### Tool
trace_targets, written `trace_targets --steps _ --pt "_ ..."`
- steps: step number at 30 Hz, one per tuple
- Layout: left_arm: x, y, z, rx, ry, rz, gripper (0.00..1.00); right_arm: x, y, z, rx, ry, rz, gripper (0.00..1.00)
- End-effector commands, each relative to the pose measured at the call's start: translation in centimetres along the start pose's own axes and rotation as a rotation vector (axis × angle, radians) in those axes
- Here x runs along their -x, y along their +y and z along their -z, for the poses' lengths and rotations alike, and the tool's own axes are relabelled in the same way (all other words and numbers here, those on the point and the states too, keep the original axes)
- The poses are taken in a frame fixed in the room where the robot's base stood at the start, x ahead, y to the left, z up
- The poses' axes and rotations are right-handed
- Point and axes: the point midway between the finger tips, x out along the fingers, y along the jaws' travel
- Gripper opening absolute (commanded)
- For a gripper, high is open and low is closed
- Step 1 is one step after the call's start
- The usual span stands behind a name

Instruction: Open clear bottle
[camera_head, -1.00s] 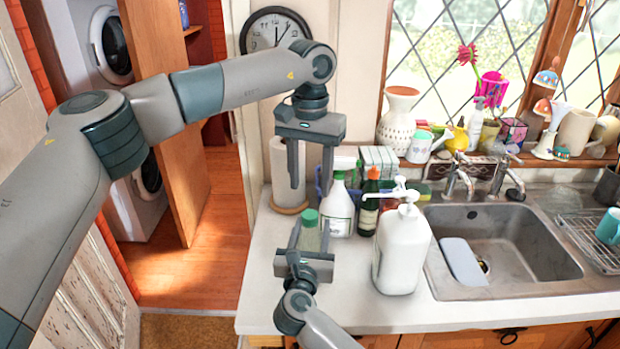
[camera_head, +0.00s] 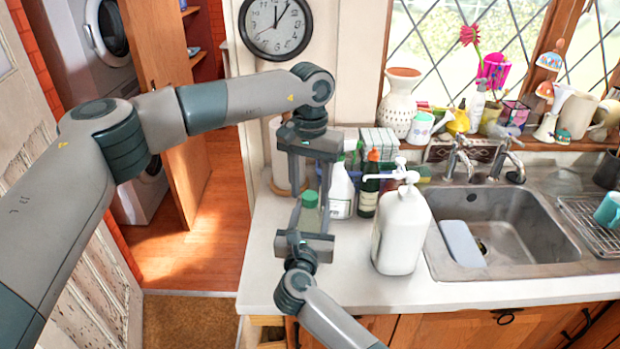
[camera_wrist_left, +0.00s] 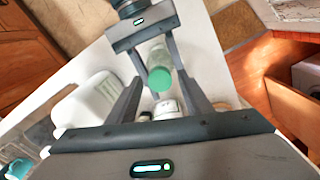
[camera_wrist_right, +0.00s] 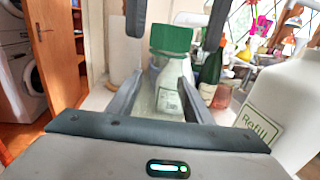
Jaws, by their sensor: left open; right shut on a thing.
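The clear bottle (camera_head: 309,217) with its green cap (camera_head: 310,199) stands upright near the counter's left front part. My right gripper (camera_head: 309,212) is shut on the bottle's body from the front, below the cap. My left gripper (camera_head: 309,194) points down from above and is open. Its fingers are on either side of the cap, with gaps, as the right wrist view shows around the cap (camera_wrist_right: 170,38). The left wrist view shows the cap (camera_wrist_left: 160,80) between the open fingers, with my right gripper beyond. The bottle's lower part is largely hidden by my right gripper.
A large white pump bottle (camera_head: 402,232) stands close to the right. A white spray bottle (camera_head: 341,192) and a dark green bottle (camera_head: 368,195) stand behind. The sink (camera_head: 510,225) is further right. The counter (camera_head: 345,282) is clear in front.

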Motion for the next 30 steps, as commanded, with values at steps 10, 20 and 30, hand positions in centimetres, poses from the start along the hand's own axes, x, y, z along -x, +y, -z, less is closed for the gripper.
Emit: trace_targets --steps 10,20,30 --pt "-0.34 0.01 0.00 0.000 0.000 -0.001 0.46 0.00 0.00 0.01 0.000 0.000 0.000 0.00" --pt "-0.31 0.00 0.01 0.000 0.000 0.000 0.03 0.00 0.00 0.01 0.000 0.000 0.000 0.00" --pt "-0.31 0.00 0.00 0.227 0.000 -0.001 0.03 0.00 -0.01 0.02 0.000 0.000 0.000 0.00"
